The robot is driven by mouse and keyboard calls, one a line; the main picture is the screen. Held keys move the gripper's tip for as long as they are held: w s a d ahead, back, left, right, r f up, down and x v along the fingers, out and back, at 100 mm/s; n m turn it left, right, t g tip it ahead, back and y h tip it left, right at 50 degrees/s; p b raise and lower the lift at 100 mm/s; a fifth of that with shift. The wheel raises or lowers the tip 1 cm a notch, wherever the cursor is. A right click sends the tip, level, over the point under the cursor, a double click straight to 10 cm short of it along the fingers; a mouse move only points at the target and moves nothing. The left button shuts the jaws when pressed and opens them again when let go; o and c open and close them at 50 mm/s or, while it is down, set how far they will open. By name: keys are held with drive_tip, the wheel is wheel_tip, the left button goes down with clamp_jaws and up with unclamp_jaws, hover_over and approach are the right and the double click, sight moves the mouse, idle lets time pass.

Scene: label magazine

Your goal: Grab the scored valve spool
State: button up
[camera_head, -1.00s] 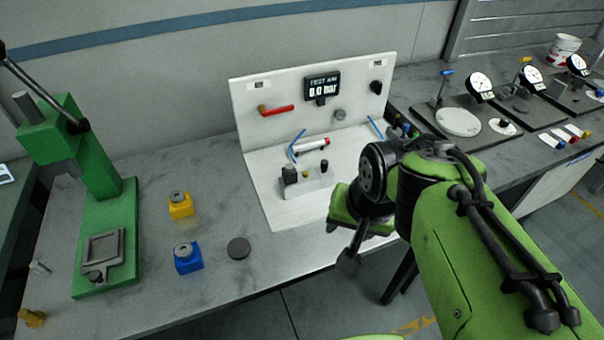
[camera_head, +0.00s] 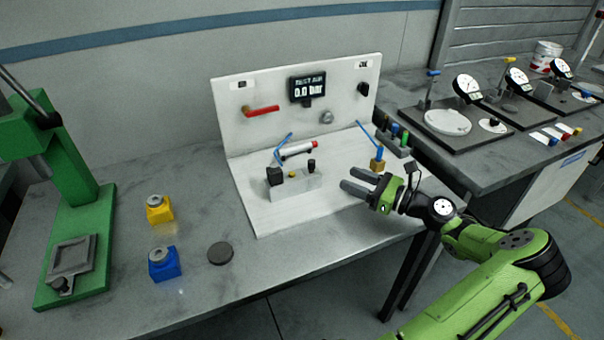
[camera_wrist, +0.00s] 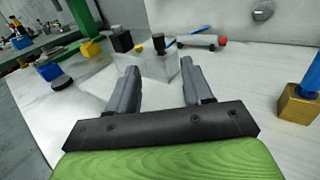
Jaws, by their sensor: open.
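My gripper (camera_head: 351,180) is open and empty over the right part of the white test panel's base (camera_head: 262,218), its two fingers pointing left toward a pale grey valve block (camera_head: 296,186). The block carries a black cube (camera_head: 275,173), a small yellow knob and a black knob (camera_head: 311,163). In the wrist view the block (camera_wrist: 158,66) lies beyond my open fingertips (camera_wrist: 160,68), apart from them. A scored valve spool cannot be made out for certain; it may be hidden in the block.
Behind the block lies a white cylinder with a red end (camera_head: 298,149). A brass block with a blue top (camera_head: 377,160) stands close behind my gripper. Yellow (camera_head: 159,210) and blue (camera_head: 164,265) blocks, a dark disc (camera_head: 220,253) and a green press (camera_head: 70,190) are at left.

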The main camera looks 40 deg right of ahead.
sight(311, 168)
drive_tip(key=b+x, duration=0.4)
drive_tip(key=x, duration=0.9)
drive_tip(key=shift+a+f, duration=0.1)
drive_tip(key=shift+f, duration=0.1)
drive_tip(key=shift+s+r, duration=0.1)
clamp_jaws()
